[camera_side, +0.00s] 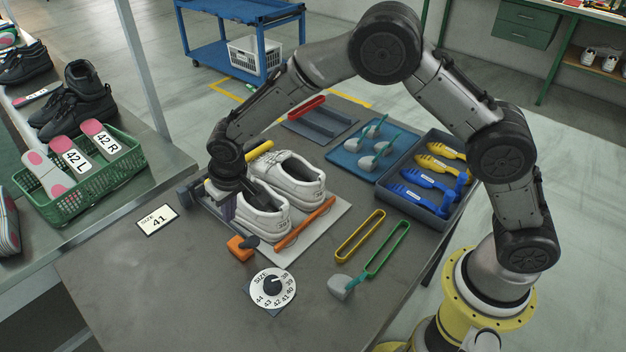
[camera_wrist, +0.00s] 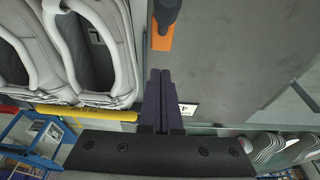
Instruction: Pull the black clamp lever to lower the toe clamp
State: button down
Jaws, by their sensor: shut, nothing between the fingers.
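The black clamp lever (camera_side: 249,242) stands on an orange block (camera_side: 238,250) in front of the shoes in the side view. In the wrist view the black lever (camera_wrist: 166,14) and its orange block (camera_wrist: 162,42) are at the top centre, beyond my fingertips. My gripper (camera_side: 229,215) points down just left of the white shoes (camera_side: 262,222), behind and left of the lever. In the wrist view its dark fingers (camera_wrist: 160,74) are together, empty and apart from the lever. A yellow bar (camera_side: 259,151) beyond the shoes may be the toe clamp; my gripper hides part of it.
The pair of shoes stands close to my gripper on a light plate (camera_side: 339,213), with an orange strip (camera_side: 306,222) beside them. A size dial (camera_side: 273,288) lies in front of the lever. A size 41 card (camera_side: 158,219) lies left. The table's front left is clear.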

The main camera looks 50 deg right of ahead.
jog(key=w+v, duration=0.1)
jog(key=v, duration=0.5)
jog(key=shift+w+r, duration=0.25)
dwell(0.3)
jog(key=d+r+m+t, duration=0.2)
jog(key=d+r, duration=0.5)
jog(key=r, duration=0.6)
jog(key=s+d+r+t, duration=0.1)
jog(key=s+d+r, duration=0.6)
jog(key=s, duration=0.2)
jog(key=s+d+r+t, duration=0.1)
jog(key=s+d, duration=0.2)
jog(key=s, duration=0.4)
jog(key=s+d+r, duration=0.1)
jog(key=s+d, duration=0.2)
jog(key=s, duration=0.4)
jog(key=s+f+n+g, duration=0.1)
jog(key=s+f+n, duration=0.1)
jog(key=s+f, duration=0.5)
jog(key=s, duration=0.3)
jog(key=shift+f, duration=0.35)
